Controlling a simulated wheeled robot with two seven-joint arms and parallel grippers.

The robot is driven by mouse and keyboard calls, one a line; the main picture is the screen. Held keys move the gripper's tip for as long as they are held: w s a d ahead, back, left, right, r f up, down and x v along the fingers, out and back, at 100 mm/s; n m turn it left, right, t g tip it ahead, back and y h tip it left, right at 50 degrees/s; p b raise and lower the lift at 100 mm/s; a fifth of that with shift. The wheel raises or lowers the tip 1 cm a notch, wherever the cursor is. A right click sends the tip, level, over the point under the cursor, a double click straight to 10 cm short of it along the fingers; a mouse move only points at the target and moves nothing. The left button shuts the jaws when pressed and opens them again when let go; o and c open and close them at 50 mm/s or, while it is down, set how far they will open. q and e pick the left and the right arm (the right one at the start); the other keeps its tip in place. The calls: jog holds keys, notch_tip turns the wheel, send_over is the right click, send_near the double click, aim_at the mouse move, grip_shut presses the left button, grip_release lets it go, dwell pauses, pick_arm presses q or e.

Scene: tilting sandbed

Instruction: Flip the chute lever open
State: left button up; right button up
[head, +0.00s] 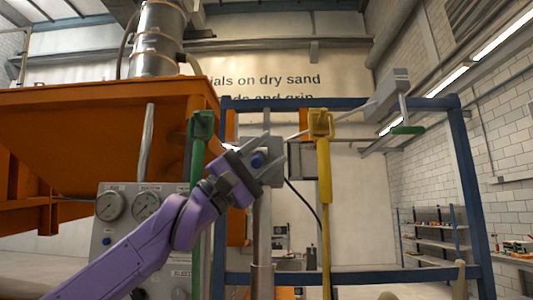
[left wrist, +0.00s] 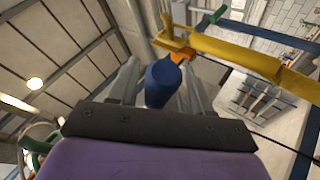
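The lever's lower part is hidden behind my gripper. The frames do not show which handle is the chute's. My right gripper is not in view.
A green handle (head: 198,175) rises just left of my gripper, and a yellow handle (head: 323,160) to its right. A blue frame (head: 468,190) stands around them. An orange hopper (head: 90,105) is at left, above a gauge panel (head: 115,240).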

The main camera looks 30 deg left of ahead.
pick_arm(q)
jog(key=shift+s+a+f, duration=0.15)
jog(key=shift+s+f, duration=0.1)
jog(key=shift+f, duration=0.05)
jog(key=b+v, duration=0.2)
jog(key=v, duration=0.7)
jog(key=shift+s+a+f+b, duration=0.2)
jog(key=shift+b, duration=0.15)
